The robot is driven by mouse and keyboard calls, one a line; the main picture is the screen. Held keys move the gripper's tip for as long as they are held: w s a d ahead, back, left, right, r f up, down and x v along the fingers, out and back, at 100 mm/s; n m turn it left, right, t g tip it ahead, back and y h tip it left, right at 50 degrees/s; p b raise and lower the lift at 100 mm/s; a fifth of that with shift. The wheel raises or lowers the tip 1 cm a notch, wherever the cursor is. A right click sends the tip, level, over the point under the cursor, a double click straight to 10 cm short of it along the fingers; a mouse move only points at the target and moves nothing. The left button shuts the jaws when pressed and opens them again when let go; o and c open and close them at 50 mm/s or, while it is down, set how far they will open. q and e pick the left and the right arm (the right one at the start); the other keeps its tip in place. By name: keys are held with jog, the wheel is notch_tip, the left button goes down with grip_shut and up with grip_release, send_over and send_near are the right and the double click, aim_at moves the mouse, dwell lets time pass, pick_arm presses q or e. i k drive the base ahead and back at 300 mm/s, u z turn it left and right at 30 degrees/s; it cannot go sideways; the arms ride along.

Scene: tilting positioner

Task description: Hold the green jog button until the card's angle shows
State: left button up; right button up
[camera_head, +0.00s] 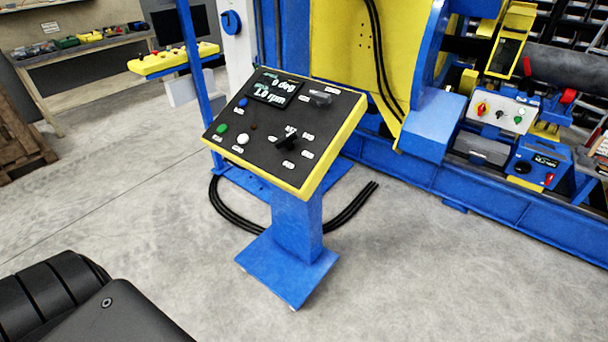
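The green jog button (221,128) sits near the left edge of the black control panel (262,122), which is tilted on a blue pedestal. A small display (274,88) at the panel's top reads 0 deg, with an rpm line under it that looks like 1.0. A white button (243,138), a blue button (243,102) and a black rotary knob (288,140) are on the same panel. I cannot make out a card with an angle. Neither gripper is in view; black parts of my own body show at the bottom left.
Behind the panel stands a big blue and yellow positioner (355,60). Black cables (345,215) lie on the floor around the blue pedestal (296,225). A yellow button box (172,62) is at the back left. The concrete floor before the pedestal is clear.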

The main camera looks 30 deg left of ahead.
aim_at(222, 128)
jog(key=u, duration=1.2)
